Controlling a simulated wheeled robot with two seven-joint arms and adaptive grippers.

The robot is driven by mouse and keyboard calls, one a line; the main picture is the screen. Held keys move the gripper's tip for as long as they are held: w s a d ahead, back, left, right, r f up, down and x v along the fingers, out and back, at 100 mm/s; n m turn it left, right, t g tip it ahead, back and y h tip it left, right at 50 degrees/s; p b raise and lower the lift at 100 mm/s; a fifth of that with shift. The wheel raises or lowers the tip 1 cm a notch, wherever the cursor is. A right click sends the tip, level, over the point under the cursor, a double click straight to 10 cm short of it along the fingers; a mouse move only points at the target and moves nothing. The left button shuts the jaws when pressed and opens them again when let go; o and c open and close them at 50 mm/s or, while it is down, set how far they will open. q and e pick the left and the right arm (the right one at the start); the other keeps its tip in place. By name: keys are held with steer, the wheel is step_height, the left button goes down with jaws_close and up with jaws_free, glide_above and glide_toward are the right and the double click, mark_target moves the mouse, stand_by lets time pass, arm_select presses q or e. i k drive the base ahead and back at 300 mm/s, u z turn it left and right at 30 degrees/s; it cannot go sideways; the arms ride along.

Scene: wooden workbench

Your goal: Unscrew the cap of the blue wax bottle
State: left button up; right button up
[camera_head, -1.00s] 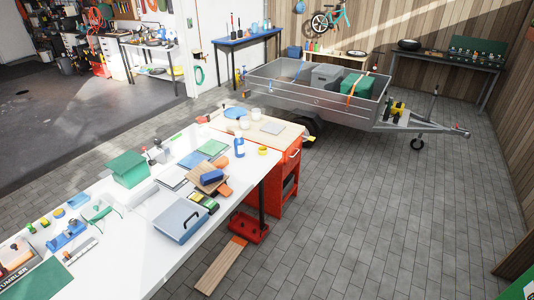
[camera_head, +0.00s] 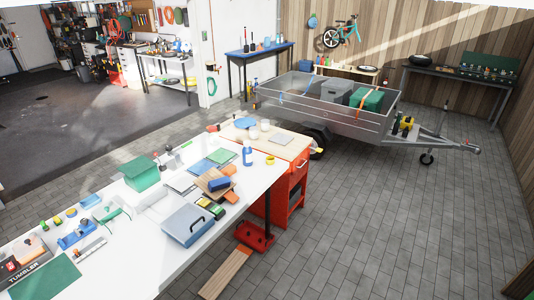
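A small upright blue bottle (camera_head: 247,153) stands near the far right end of the white workbench, beside a yellow tape roll. It has a pale upper part; its label and the details of its cap are too small to make out. Neither of my grippers is in view, and nothing is touching the bottle.
The white workbench (camera_head: 150,262) also holds a grey-blue case (camera_head: 187,225), a green box (camera_head: 140,173), a yellow tape roll (camera_head: 270,160) and sanding blocks. A red cabinet (camera_head: 292,190) adjoins its far end. A trailer (camera_head: 325,108) stands behind. The paved floor (camera_head: 390,220) at right is open.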

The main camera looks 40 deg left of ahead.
mark_target(247, 152)
steer(key=z, duration=0.05)
steer(key=i, duration=1.85)
steer(key=u, duration=0.75)
steer(key=i, duration=1.05)
steer(key=u, duration=0.95)
